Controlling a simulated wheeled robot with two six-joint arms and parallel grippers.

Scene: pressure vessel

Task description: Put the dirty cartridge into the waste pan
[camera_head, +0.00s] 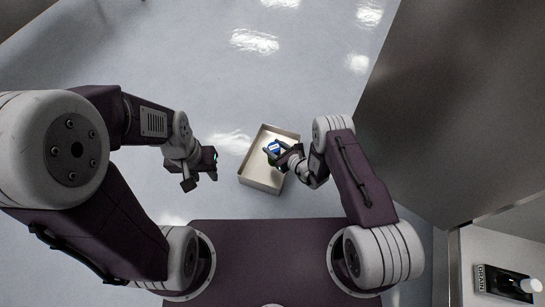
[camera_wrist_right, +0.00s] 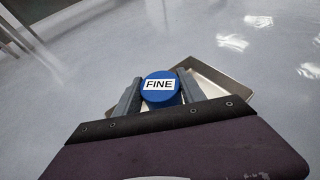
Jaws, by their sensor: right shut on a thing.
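The waste pan (camera_head: 262,183) is a shallow beige open box on the floor, in the middle of the head view. My right gripper (camera_head: 276,153) is shut on a blue cartridge (camera_head: 273,147), above the pan. In the right wrist view the cartridge (camera_wrist_right: 161,99) has a round blue end with a white label reading "FINE", between the two grey fingers. Part of the pan (camera_wrist_right: 215,78) shows behind it. Whether the cartridge is dirty cannot be told. My left gripper (camera_head: 203,172) is open and empty, left of the pan.
The grey floor (camera_head: 285,75) around the pan is clear. A large metal panel (camera_head: 455,100) stands on the right.

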